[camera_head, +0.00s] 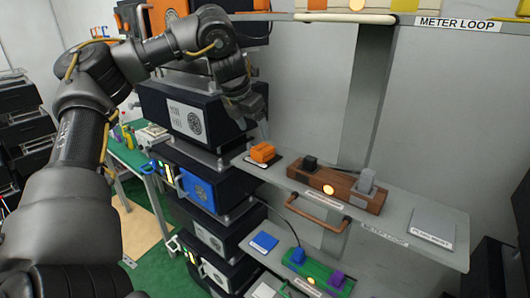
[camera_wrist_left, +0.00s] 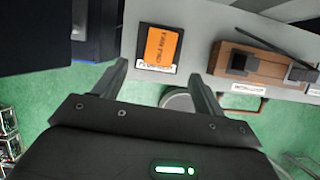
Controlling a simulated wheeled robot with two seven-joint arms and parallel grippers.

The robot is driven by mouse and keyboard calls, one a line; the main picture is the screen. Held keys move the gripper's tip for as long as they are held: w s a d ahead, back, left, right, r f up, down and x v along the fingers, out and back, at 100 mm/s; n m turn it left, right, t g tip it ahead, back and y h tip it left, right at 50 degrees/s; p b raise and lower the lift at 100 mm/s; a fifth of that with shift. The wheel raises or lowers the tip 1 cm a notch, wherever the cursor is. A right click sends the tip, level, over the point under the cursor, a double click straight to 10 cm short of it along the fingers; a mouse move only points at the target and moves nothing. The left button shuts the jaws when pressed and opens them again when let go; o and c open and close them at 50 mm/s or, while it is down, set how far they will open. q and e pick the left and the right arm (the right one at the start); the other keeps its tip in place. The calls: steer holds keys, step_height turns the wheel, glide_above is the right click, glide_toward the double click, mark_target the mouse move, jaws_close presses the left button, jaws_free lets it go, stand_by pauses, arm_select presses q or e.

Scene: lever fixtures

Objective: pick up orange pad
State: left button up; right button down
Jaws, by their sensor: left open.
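The orange pad (camera_head: 262,152) sits on a dark square plate at the left end of the middle grey shelf (camera_head: 432,190). In the left wrist view the orange pad (camera_wrist_left: 160,47) has dark print on it and lies beyond the fingertips, roughly in line with the gap between them. My left gripper (camera_head: 256,126) hangs just above and behind the pad in the head view, apart from it. In the wrist view the left gripper (camera_wrist_left: 157,72) has its two fingers spread with nothing between them. My right gripper shows in neither view.
A brown wooden block (camera_head: 326,184) with a black and a grey lever piece stands right of the pad. A copper handle (camera_head: 306,214) juts from the shelf front. Dark equipment boxes (camera_head: 190,115) stack close on the left. A lower shelf holds a blue pad (camera_head: 264,241) and green fixture (camera_head: 325,275).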

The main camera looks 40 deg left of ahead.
mark_target(261, 148)
arm_select(q)
steer(key=f, duration=0.3)
steer(key=shift+w+d, duration=0.2)
steer(key=shift+w, duration=0.05)
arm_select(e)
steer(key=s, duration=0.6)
arm_select(q)
steer(key=shift+w+f, duration=0.65)
steer(key=shift+w, duration=0.35)
steer(key=shift+s+a, duration=0.1)
steer(key=shift+s, duration=0.1)
steer(key=shift+s+f, duration=0.2)
steer(key=p+x, duration=0.2)
steer(key=x, duration=0.2)
steer(key=shift+w+a+f+p, duration=0.15)
steer(key=shift+w+p, duration=0.1)
steer(key=shift+p, duration=0.15)
steer(key=shift+f, duration=0.1)
steer(key=shift+s, duration=0.15)
steer(key=c, duration=1.1)
steer(key=shift+o, duration=0.2)
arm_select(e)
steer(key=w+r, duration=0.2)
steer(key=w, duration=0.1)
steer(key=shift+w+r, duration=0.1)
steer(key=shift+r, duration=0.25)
